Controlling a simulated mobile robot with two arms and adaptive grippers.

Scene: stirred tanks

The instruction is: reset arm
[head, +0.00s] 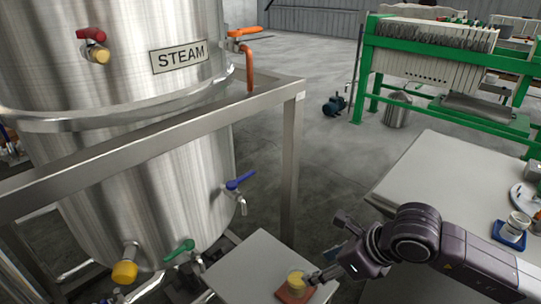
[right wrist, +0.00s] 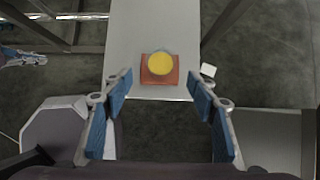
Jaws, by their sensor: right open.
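My right gripper (head: 318,277) comes in from the right, close beside a small cup with yellow contents (head: 296,278) in the head view. In the right wrist view the gripper (right wrist: 160,97) is open, its blue finger pads wide apart with nothing between them. The yellow-topped cup (right wrist: 160,63) stands on an orange-brown square mat (right wrist: 146,78), ahead of the fingertips and apart from them. The mat also shows in the head view (head: 289,296), on a small grey table (head: 245,262).
A large steel tank (head: 150,170) marked STEAM, with valves and a metal frame rail (head: 150,138), fills the left. A light table (head: 425,180) at right holds a blue tray (head: 507,240) with a white cup (head: 518,224). A green-framed press (head: 440,60) stands behind.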

